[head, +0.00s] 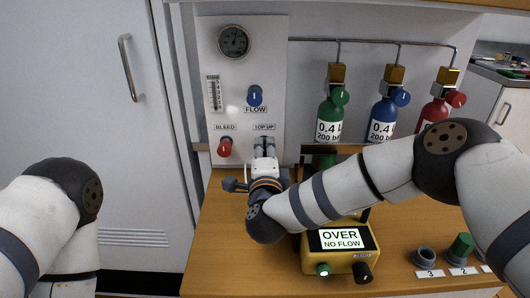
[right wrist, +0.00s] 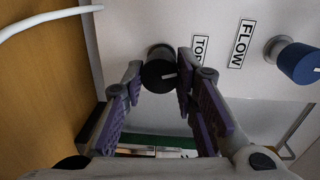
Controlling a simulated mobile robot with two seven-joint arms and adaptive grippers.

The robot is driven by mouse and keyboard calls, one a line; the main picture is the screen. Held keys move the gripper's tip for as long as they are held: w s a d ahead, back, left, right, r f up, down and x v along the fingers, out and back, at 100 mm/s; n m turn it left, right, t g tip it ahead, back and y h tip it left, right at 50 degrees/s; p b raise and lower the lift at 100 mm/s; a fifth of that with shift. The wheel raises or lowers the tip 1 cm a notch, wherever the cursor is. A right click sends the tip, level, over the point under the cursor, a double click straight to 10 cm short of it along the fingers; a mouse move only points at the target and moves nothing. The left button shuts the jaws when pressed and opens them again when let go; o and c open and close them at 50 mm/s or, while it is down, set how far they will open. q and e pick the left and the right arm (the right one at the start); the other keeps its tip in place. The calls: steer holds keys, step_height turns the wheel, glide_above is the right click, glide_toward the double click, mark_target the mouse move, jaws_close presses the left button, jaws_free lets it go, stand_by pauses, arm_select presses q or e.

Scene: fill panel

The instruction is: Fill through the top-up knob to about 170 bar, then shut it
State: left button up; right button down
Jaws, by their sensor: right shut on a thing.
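The white fill panel (head: 262,70) stands upright at the back of the bench. My right gripper (head: 264,147) reaches it below the TOP UP label (head: 264,127). In the right wrist view, the black top-up knob (right wrist: 158,76) with a white mark sits between the fingertips of the gripper (right wrist: 160,70), which is shut on it. In the head view the gripper mostly hides this knob. The round dark pressure gauge (head: 233,41) is at the panel's top; its reading is too small to tell. My left gripper is outside the view; only part of its arm shows.
The blue FLOW knob (head: 255,95) and red BLEED knob (head: 225,147) are close to my right gripper. Green (head: 329,120), blue (head: 382,118) and red (head: 433,112) cylinders hang at right. A yellow meter (head: 340,258) reads "OVER NO FLOW". Bench room is clear at front left.

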steer(key=shift+f+m, duration=0.15)
steer(key=shift+m, duration=1.35)
steer(key=shift+m+y, duration=0.3)
steer(key=shift+a, duration=0.1)
steer(key=c, duration=1.3)
jaws_free()
steer(key=s, duration=1.2)
steer(key=shift+d+r, duration=0.2)
steer(key=shift+r, duration=0.15)
